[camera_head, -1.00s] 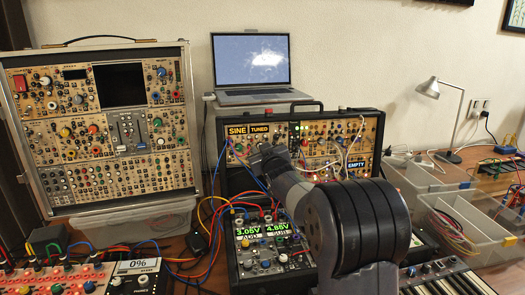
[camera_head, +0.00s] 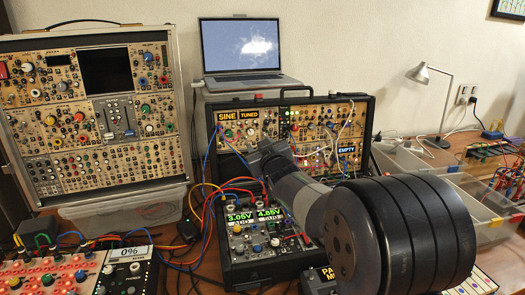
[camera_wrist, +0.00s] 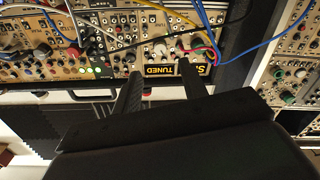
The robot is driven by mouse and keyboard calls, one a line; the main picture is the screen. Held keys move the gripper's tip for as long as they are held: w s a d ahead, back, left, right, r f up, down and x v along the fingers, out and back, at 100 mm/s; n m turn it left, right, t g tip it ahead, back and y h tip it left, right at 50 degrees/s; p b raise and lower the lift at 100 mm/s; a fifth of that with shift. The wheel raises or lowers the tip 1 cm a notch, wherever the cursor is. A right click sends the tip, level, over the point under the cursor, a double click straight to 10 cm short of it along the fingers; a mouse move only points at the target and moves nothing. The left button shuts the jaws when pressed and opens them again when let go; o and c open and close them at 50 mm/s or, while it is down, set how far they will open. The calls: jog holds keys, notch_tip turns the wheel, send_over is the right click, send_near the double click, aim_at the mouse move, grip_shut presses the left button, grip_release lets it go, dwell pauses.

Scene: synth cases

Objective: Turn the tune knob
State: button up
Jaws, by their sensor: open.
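The tune knob is on the tan synth panel in the black upright case (camera_head: 375,104), which carries yellow-on-black "SINE" (camera_head: 228,116) and "TUNED" (camera_head: 249,115) displays. In the wrist view, which shows the panel upside down, several pale knobs (camera_wrist: 161,48) sit beside the "TUNED" display (camera_wrist: 160,70). My gripper (camera_wrist: 160,72) is open and empty there, its two dark fingers apart and pointing at the panel. In the head view my gripper (camera_head: 262,153) is below and right of the displays, hiding part of the panel.
A small black case (camera_head: 262,270) with green voltage displays stands in front. A laptop (camera_head: 240,50) sits behind; a large synth case (camera_head: 90,190) stands left. Clear bins (camera_head: 475,205) are right.

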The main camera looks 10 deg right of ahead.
aim_at(251, 133)
jog(key=shift+s+d, duration=0.1)
jog(key=shift+s, duration=1.05)
jog(key=shift+w, duration=0.1)
jog(key=w, duration=0.7)
jog(key=w+p, duration=0.1)
jog(key=w, duration=0.2)
jog(key=shift+w+a+f, duration=0.1)
jog(key=shift+w+a, duration=0.25)
jog(key=shift+s, duration=0.15)
